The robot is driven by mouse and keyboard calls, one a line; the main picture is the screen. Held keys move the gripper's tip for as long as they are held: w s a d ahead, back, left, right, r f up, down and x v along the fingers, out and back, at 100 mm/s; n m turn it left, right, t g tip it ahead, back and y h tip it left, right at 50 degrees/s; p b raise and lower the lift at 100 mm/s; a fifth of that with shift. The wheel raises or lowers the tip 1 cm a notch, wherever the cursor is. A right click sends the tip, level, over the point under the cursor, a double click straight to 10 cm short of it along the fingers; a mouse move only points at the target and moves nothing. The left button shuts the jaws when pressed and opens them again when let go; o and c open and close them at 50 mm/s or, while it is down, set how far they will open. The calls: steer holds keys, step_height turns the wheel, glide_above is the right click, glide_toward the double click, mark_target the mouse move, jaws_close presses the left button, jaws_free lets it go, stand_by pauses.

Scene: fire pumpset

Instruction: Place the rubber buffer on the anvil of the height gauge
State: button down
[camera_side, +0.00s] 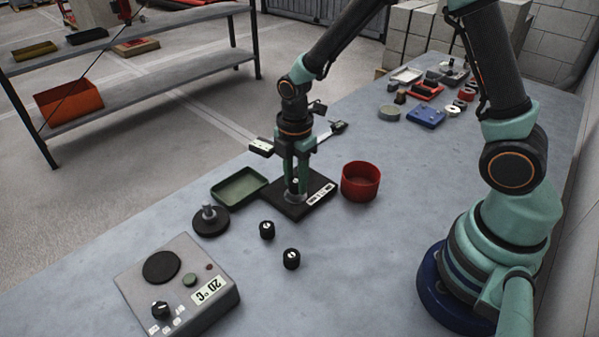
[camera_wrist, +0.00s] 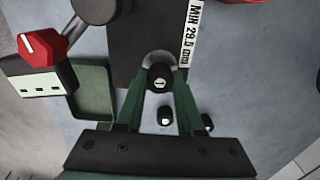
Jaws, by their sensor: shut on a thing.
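My gripper (camera_side: 296,186) points down over the anvil. It is shut on a black rubber buffer (camera_wrist: 160,78) with a pale centre, upright between the fingertips. The buffer is at or just above the anvil; I cannot tell whether they touch. Two more black buffers stand on the table, one nearer (camera_side: 291,259) and one farther (camera_side: 267,230).
A green tray (camera_side: 240,186) lies left of the plate and a red round bin (camera_side: 360,181) right of it. A black disc with a grey post (camera_side: 210,220) and a grey box with a display (camera_side: 178,284) stand nearer.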

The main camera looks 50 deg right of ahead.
steer(key=shift+f, duration=0.5)
steer(key=c, duration=0.5)
jaws_free()
steer(key=shift+f, duration=0.15)
step_height(320, 180, up, 12)
step_height(320, 180, up, 7)
steer(key=m+t, duration=0.3)
steer(key=m, duration=0.5)
glide_above(295, 180)
steer(key=s+d, duration=0.3)
steer(key=s, duration=0.1)
steer(key=shift+s+d+r+m+t, duration=0.4)
steer(key=shift+s+m, duration=0.55)
steer(key=shift+m, duration=0.7)
steer(key=shift+s+d+r+m+t, duration=0.25)
steer(key=shift+s+r+m+t, duration=0.45)
steer(key=shift+m, duration=1)
steer(key=shift+s+d+r+m+t, duration=0.2)
steer(key=shift+s+d+r+m, duration=0.15)
steer(key=shift+s+m, duration=1.05)
